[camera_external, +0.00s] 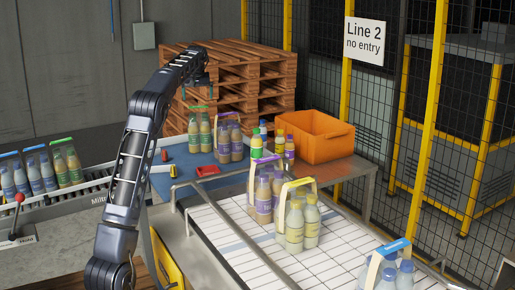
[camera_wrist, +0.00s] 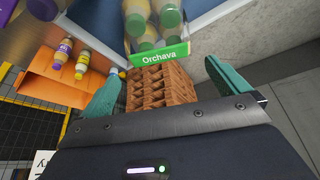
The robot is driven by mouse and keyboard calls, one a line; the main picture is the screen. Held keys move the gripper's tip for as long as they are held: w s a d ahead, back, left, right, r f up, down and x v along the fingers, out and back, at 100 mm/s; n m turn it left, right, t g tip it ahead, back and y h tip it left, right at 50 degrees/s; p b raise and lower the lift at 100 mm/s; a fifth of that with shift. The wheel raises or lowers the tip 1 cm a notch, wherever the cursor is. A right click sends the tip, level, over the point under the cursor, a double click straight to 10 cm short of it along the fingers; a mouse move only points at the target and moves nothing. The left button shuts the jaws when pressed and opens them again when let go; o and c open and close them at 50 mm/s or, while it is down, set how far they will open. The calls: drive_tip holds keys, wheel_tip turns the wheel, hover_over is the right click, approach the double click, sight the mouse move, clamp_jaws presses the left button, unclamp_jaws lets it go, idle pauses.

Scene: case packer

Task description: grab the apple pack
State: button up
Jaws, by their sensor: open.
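No label that I can read says apple. A pack of pale green bottles with a green carry strip (camera_external: 199,131) stands on the blue mat, below my gripper (camera_external: 205,86). In the wrist view its green strip, marked "Orchava" (camera_wrist: 160,53), shows just ahead of and between my fingers, with bottles behind it. My gripper (camera_wrist: 162,70) is open, its two teal fingers apart with nothing held. Another green-strip pack (camera_external: 67,164) stands at the far left on the roller conveyor.
A purple-strip pack (camera_external: 228,141) stands just right of the green one. Several loose bottles (camera_external: 280,143) and an orange crate (camera_external: 325,145) are further right. Red and yellow small items (camera_external: 207,170) lie in front. More packs stand on the white conveyor (camera_external: 225,235). Pallets (camera_external: 245,75) are stacked behind.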

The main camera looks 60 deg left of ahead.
sight(199, 107)
drive_tip(key=shift+x, duration=2.75)
drive_tip(key=shift+w+d, duration=0.1)
drive_tip(key=shift+d, duration=0.05)
drive_tip(key=c, duration=1.7)
drive_tip(key=shift+r, duration=0.1)
